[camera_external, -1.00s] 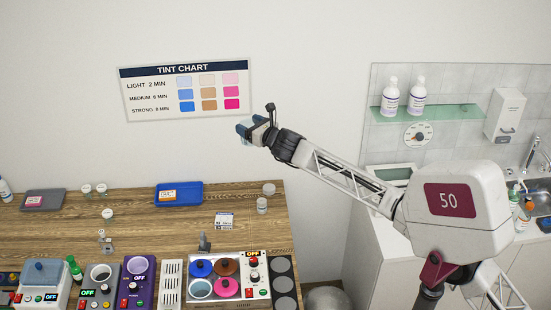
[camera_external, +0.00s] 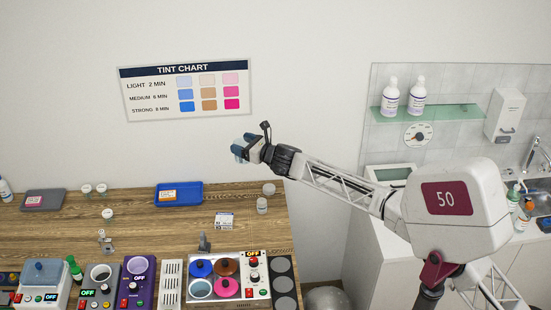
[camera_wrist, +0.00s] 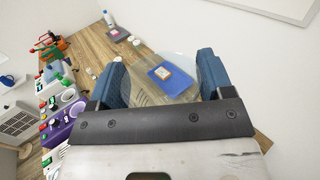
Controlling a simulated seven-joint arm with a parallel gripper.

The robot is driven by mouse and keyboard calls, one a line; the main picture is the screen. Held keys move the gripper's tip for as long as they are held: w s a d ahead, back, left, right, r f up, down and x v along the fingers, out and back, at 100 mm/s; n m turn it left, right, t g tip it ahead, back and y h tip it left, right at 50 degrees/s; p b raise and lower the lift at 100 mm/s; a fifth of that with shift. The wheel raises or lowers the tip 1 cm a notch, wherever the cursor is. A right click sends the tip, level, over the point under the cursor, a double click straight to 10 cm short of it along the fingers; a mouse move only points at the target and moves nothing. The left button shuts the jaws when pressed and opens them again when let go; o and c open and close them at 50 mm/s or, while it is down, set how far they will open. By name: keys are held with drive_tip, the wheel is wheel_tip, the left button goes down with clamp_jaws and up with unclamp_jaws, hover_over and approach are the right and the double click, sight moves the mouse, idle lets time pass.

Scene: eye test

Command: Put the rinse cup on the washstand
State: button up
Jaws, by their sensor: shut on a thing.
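My gripper (camera_external: 240,150) is up in the air in front of the white wall, above and beyond the right part of the wooden bench. In the wrist view its two blue fingers (camera_wrist: 160,82) are shut on a clear see-through cup (camera_wrist: 182,62), taken to be the rinse cup. The blue tray shows through the cup. In the external view the cup is hard to make out between the fingers. The washstand (camera_external: 372,222) is the white unit at the right, with a sink and tap, partly hidden by my arm.
The wooden bench (camera_external: 150,225) carries a blue tray (camera_external: 180,194), a grey tray (camera_external: 43,200), small jars and several devices along its front. A glass shelf (camera_external: 430,112) with two bottles hangs over the washstand. More bottles stand near the sink.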

drive_tip(key=shift+a+f, duration=0.15)
drive_tip(key=shift+f, duration=0.7)
drive_tip(key=s+d+f+n+g+y, duration=0.1)
drive_tip(key=s+d+f+n+g, duration=0.1)
drive_tip(key=f, duration=0.9)
drive_tip(key=s+d+f+n+g+y, duration=0.2)
drive_tip(key=s+f+g, duration=0.1)
drive_tip(key=f, duration=0.8)
drive_tip(key=shift+d+n+g, duration=0.3)
drive_tip(key=shift+d+g, duration=0.1)
drive_tip(key=shift+g, duration=0.3)
drive_tip(key=shift+s+f, duration=0.1)
drive_tip(key=shift+f, duration=0.05)
drive_tip(key=shift+f, duration=2.45)
drive_tip(key=shift+f, duration=2.35)
